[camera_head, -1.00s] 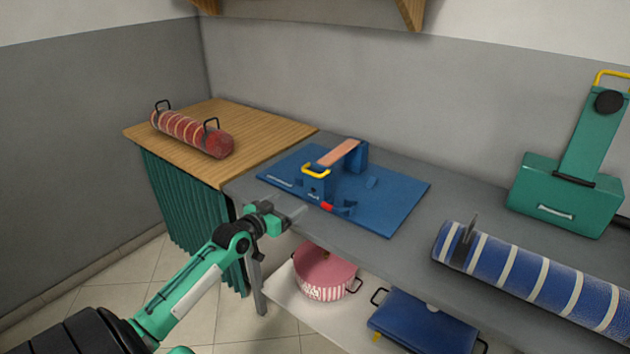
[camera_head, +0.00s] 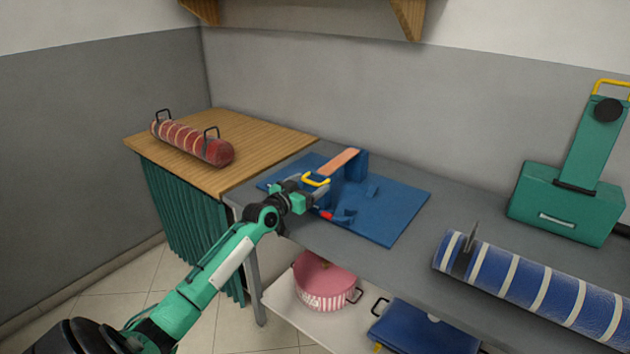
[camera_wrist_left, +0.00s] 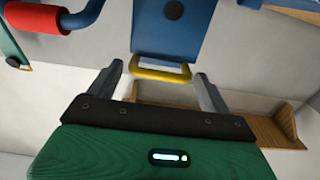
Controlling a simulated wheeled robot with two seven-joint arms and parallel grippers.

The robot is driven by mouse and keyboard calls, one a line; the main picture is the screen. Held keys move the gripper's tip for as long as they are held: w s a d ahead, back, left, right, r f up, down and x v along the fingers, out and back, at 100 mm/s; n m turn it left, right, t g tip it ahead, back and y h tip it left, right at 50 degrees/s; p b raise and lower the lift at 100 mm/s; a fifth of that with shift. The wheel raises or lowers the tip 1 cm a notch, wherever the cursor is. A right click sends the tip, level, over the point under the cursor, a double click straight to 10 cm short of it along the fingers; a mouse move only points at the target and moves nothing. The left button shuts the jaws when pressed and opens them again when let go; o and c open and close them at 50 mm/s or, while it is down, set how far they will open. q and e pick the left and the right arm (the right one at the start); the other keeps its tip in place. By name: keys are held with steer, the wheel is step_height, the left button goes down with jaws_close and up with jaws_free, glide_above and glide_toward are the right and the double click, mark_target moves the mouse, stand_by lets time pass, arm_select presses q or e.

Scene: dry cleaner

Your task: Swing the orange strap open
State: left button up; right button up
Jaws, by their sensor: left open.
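The orange strap (camera_head: 338,163) lies across the top of a blue block fixture on a blue base plate (camera_head: 398,208). A yellow handle (camera_head: 316,181) sticks out at the near end of the strap. My left gripper (camera_head: 319,190) is open at the yellow handle, at the near side of the fixture. In the left wrist view the yellow handle (camera_wrist_left: 160,73) shows between the two open fingers, near their tips, with the blue block (camera_wrist_left: 172,30) beyond it. I cannot tell whether a finger touches it. The right gripper is not in view.
A red-tipped lever (camera_head: 327,215) is just right of my left gripper; its red grip (camera_wrist_left: 33,17) shows in the wrist view. A striped blue roll (camera_head: 535,285) and a green press (camera_head: 567,200) stand on the grey table (camera_head: 400,250). A red roll (camera_head: 190,138) lies on the wooden table.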

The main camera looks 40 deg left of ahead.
arm_select(q)
steer(key=shift+w, duration=1.8)
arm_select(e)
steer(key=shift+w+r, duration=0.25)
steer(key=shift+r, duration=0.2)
